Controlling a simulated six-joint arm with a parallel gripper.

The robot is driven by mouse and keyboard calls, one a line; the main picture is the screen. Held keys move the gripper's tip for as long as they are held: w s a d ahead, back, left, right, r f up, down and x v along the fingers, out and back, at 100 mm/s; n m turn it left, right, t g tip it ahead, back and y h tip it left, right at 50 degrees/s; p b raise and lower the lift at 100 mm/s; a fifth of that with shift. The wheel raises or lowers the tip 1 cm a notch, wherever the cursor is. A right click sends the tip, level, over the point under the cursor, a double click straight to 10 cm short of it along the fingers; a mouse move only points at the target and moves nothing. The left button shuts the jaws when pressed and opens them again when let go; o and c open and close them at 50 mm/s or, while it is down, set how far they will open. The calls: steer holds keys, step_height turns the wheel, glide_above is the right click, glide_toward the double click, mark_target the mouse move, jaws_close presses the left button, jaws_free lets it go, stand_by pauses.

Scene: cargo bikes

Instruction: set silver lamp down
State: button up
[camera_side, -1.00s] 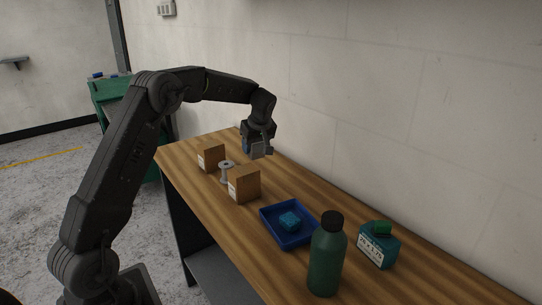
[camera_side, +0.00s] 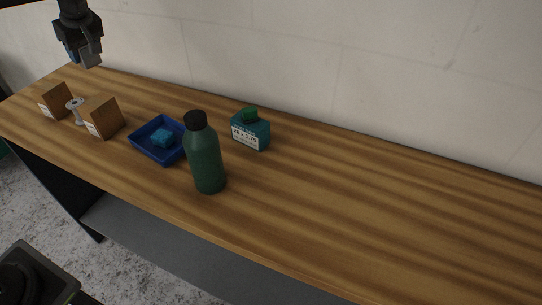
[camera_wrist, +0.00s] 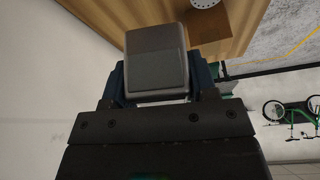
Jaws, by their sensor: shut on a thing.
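The silver lamp (camera_side: 91,56) is a small grey block-like piece held in my gripper (camera_side: 80,47) at the upper left of the side view. In the wrist view the lamp (camera_wrist: 157,58) fills the space between the dark blue fingers of my gripper (camera_wrist: 160,84). My gripper is shut on it. The lamp shows against the wall near the back left edge of the wooden table (camera_side: 330,190) and appears to be clear of the top.
Two brown boxes (camera_side: 55,101) (camera_side: 103,118) flank a grey spool (camera_side: 76,110) at the table's left. A blue tray (camera_side: 147,148) holds a blue piece (camera_side: 162,138). A green bottle (camera_side: 206,160) and a teal labelled container (camera_side: 251,132) stand nearby. The table's right half is clear.

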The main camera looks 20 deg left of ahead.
steer(key=w+d+m+t+h, duration=0.1)
steer(key=w+d+m, duration=0.25)
steer(key=d, duration=0.95)
steer(key=w+d+m+t, duration=0.1)
steer(key=w+d+m, duration=0.25)
steer(key=d, duration=1.05)
steer(key=s+d+m+t+h, duration=0.1)
steer(key=s+d+m, duration=0.25)
steer(key=d, duration=0.65)
steer(key=s+d+m+h, duration=0.15)
steer(key=s+d, duration=0.25)
steer(key=d, duration=0.6)
steer(key=s+d+m+t+h, duration=0.1)
steer(key=s+d+m, duration=0.25)
steer(key=d, duration=0.65)
steer(key=f, duration=1.1)
steer(key=shift+w+a+f, duration=0.1)
steer(key=shift+a+f, duration=0.15)
steer(key=shift+f, duration=2.1)
steer(key=shift+f, duration=0.1)
